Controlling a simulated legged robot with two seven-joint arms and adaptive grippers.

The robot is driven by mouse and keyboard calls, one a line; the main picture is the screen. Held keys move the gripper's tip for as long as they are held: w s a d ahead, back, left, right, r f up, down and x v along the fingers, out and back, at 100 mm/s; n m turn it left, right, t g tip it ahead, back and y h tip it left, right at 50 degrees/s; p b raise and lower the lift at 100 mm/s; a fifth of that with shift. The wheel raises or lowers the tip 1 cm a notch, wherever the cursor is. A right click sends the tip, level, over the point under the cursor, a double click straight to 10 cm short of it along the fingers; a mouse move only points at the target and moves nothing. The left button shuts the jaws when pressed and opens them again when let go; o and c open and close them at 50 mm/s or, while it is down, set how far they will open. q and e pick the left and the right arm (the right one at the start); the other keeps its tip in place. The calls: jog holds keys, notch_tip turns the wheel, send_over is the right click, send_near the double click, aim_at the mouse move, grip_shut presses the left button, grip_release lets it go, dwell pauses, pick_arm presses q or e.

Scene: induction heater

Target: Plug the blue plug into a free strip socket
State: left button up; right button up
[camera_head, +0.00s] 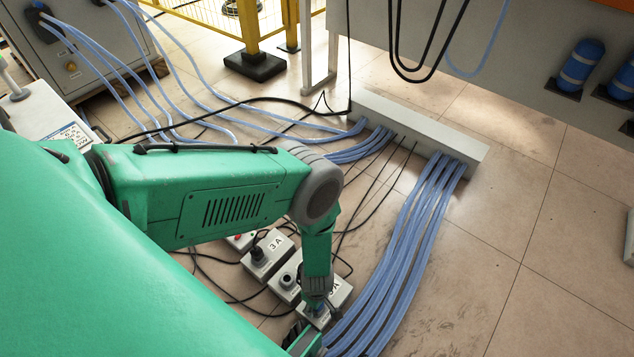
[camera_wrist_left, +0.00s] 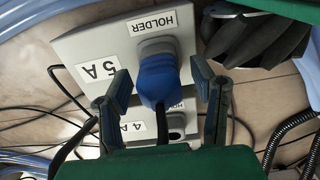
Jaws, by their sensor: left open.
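The blue plug (camera_wrist_left: 157,80) sits in the round grey collar of the holder box labelled 5 A (camera_wrist_left: 80,50), with its dark cable running down from it. My left gripper (camera_wrist_left: 166,97) is open, one finger on each side of the plug with gaps between. In the head view my left gripper (camera_head: 318,302) points down at this box (camera_head: 339,291) and mostly hides the plug. The 4 A holder (camera_wrist_left: 178,124) beside it shows an empty grey collar. No strip socket can be clearly made out.
The 3 A holder (camera_head: 268,254) holds a dark plug. A pale box with a red part (camera_head: 240,241) is half hidden behind my arm. Blue hoses (camera_head: 398,270) run right of the holders. Black cables cross the floor around them. The tiled floor at right (camera_head: 540,260) is clear.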

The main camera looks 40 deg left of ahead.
dwell(0.4)
pick_arm(q)
grip_shut()
jog(key=shift+r, duration=0.1)
jog(key=shift+r, duration=0.1)
jog(key=shift+r+p, duration=2.45)
jog(key=shift+r, duration=0.4)
